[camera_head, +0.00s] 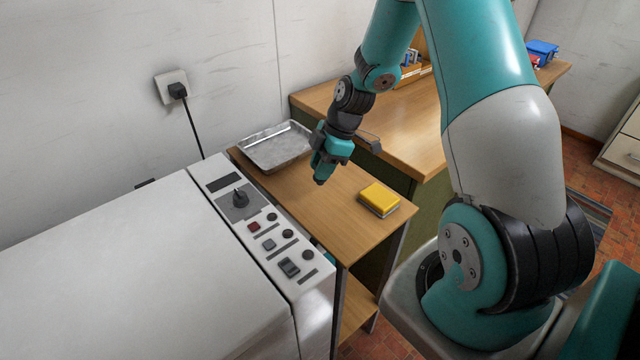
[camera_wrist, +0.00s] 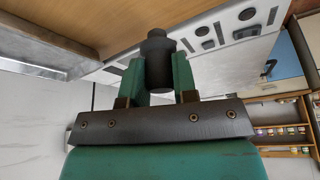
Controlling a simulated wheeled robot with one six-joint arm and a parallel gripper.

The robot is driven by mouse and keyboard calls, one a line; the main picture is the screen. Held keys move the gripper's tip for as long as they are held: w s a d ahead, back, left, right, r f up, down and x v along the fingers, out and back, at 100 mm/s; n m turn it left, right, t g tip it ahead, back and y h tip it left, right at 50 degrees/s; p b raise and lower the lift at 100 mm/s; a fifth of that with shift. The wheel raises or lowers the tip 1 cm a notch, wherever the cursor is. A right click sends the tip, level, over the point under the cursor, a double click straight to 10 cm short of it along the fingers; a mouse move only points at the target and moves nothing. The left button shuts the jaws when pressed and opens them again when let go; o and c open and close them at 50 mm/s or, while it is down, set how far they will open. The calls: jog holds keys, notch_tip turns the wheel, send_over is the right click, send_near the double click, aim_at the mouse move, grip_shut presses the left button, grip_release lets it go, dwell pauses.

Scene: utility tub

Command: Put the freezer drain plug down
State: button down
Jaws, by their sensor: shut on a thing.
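The freezer drain plug (camera_wrist: 158,58) is a dark, stepped cylinder with a narrower end. It stands between the two green fingers of my gripper (camera_wrist: 159,82) in the wrist view, with the fingers shut on its sides. In the head view my gripper (camera_head: 324,166) points down over the wooden side table, between the metal tray and the yellow sponge. Only a small dark tip of the plug shows below the fingers there. I cannot tell whether the plug touches the tabletop.
A larger workbench (camera_head: 410,130) stands behind. Wood between is clear.

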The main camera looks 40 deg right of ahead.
notch_tip(320, 180, down, 7)
jog(key=shift+r+p, duration=0.1)
jog(key=shift+p, duration=0.35)
jog(key=c, duration=0.8)
grip_release()
jog(key=shift+o, duration=0.2)
jog(key=b+v, duration=0.3)
jog(key=v, duration=0.9)
jog(key=s+a+r+m, duration=0.1)
jog(key=s+a+r, duration=0.1)
jog(key=a+r, duration=0.7)
jog(key=s+a+r+m, duration=0.3)
jog(key=s+a, duration=0.6)
jog(key=s+a+r+m+g, duration=0.1)
jog(key=s+a+r+m, duration=0.1)
jog(key=s+a, duration=0.6)
jog(key=shift+s+a+r+m+g, duration=0.3)
jog(key=shift+s+a+r+m, duration=0.1)
jog(key=shift+s+r, duration=0.35)
jog(key=shift+f, duration=0.1)
